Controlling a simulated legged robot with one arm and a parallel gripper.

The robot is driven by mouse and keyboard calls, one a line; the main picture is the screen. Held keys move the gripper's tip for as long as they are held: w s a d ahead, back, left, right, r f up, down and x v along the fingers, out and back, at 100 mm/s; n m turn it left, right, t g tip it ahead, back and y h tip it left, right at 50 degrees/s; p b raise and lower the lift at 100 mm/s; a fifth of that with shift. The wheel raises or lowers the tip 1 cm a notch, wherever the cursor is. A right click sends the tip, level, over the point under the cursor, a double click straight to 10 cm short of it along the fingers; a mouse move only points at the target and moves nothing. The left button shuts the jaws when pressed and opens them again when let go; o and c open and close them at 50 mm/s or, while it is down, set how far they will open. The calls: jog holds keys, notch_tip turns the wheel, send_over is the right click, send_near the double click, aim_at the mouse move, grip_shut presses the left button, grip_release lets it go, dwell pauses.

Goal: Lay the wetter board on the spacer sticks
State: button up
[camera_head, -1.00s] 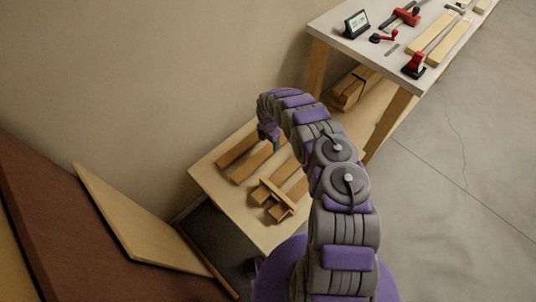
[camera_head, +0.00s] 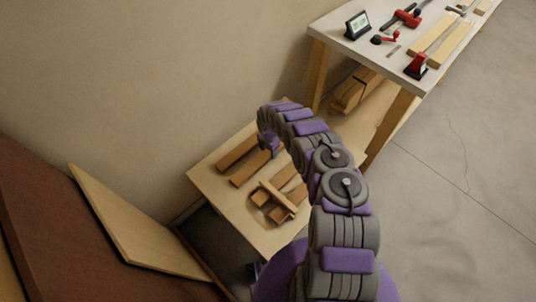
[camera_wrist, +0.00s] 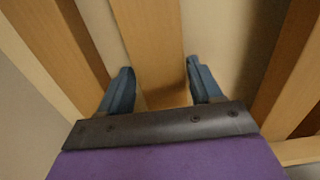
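Several wooden boards lie on a low pale table (camera_head: 215,183). Two lie side by side at the left, one outer (camera_head: 238,152) and one inner (camera_head: 248,168). At the right, a short light stick (camera_head: 278,198) crosses over two more pieces (camera_head: 280,213); what lies beneath them is unclear. My gripper (camera_head: 271,149) is low over the far part of the table, by the inner left board. In the wrist view my gripper (camera_wrist: 162,88) is open, its blue fingers on either side of a board (camera_wrist: 150,40). Which board is wetter cannot be told.
A taller bench (camera_head: 400,70) behind holds a small display device (camera_head: 357,24), red tools (camera_head: 416,66) and pale strips (camera_head: 430,38). Bundled wood (camera_head: 355,90) lies on its lower shelf. Large panels (camera_head: 125,225) lean at the left; the floor at right is clear.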

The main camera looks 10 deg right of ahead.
aim_at(268, 151)
jog(key=c, duration=0.6)
jog(key=shift+r+p, duration=3.2)
jog(key=shift+r, duration=1.85)
jog(key=shift+c, duration=0.2)
jog(key=shift+r, duration=0.1)
